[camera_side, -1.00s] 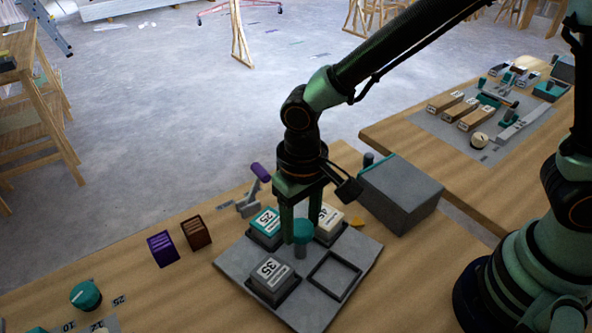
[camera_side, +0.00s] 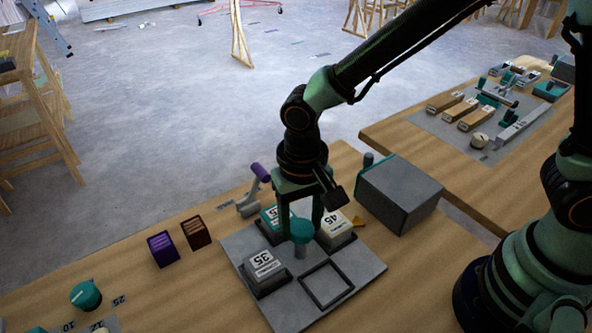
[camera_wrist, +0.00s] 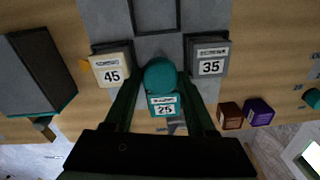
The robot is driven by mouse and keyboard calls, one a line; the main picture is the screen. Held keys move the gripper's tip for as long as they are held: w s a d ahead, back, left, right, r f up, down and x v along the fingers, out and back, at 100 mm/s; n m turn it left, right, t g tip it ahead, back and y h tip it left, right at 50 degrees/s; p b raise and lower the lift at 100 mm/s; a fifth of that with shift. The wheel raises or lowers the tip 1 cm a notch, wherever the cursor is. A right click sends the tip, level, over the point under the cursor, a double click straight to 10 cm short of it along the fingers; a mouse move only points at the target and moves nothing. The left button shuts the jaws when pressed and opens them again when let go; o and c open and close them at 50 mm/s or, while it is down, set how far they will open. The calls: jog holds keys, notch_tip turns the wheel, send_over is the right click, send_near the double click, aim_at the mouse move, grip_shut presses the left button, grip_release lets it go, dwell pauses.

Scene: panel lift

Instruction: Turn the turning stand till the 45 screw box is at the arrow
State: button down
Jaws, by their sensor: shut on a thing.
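The turning stand (camera_side: 352,284) is a grey square plate with a teal knob (camera_side: 302,232) at its middle. My gripper (camera_side: 301,224) points down and is shut on the knob, which also shows between the fingers in the wrist view (camera_wrist: 160,74). The cream 45 screw box (camera_side: 336,226) sits on the plate's far right, beside the orange arrow (camera_side: 358,221) on the table. The teal 25 box (camera_side: 270,219) is partly hidden behind a finger. The grey 35 box (camera_side: 264,268) is at the near left. The fourth place, a dark frame (camera_side: 326,286), is empty.
A large grey block (camera_side: 402,195) stands right of the stand, behind the arrow. A purple box (camera_side: 163,249), a brown box (camera_side: 195,232) and a purple-handled lever (camera_side: 258,180) stand on the left. A teal dial (camera_side: 85,295) is at the near left.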

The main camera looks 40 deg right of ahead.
dwell(0.3)
jog(key=shift+c, duration=1.2)
grip_release()
notch_tip(320, 180, up, 12)
jog(key=shift+d+r, duration=0.1)
jog(key=d+r+n+t, duration=0.1)
jog(key=d+r+t, duration=0.1)
jog(key=d, duration=0.9)
jog(key=s+d+r+n+t, duration=0.1)
jog(key=d+r+t, duration=0.1)
jog(key=d, duration=0.9)
jog(key=shift+s+r+n+t, duration=0.15)
jog(key=shift+s+n+t, duration=0.15)
jog(key=shift+t, duration=0.5)
